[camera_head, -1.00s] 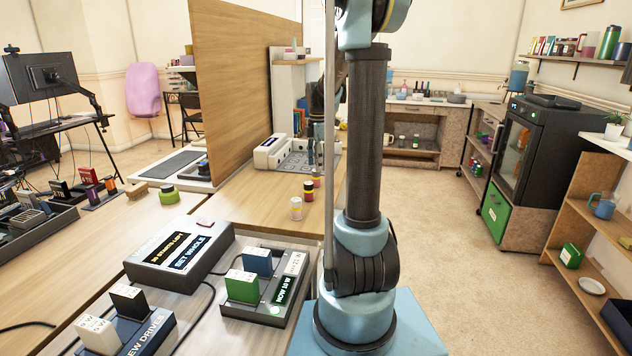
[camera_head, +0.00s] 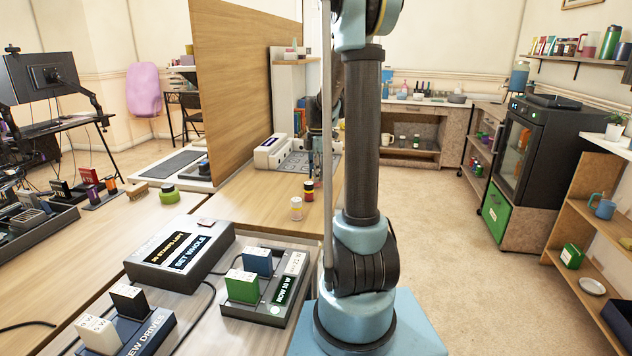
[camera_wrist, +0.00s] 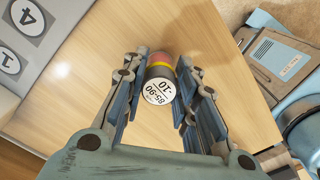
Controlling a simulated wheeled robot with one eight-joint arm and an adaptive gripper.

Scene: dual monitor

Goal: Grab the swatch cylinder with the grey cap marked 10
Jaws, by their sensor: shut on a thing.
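In the wrist view, a cylinder with a pale grey-white cap (camera_wrist: 158,91) lies between the fingers of my gripper (camera_wrist: 158,100). The cap's print reads "10" and "85-90", upside down in the picture. My gripper is shut on this cylinder, with a finger on each side. A yellow band and a reddish part show past the cap; I cannot tell whether they belong to this cylinder. In the head view, my gripper (camera_head: 314,172) is low over the wooden table, and the held cylinder is hard to make out.
A dark red and yellow cylinder (camera_head: 308,191) and a pale pinkish cylinder (camera_head: 296,208) stand nearer on the table. A white device (camera_head: 268,152) and a tray with marked pads stand behind. A tall wooden partition (camera_head: 245,80) rises at the left. The table's right edge is close.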

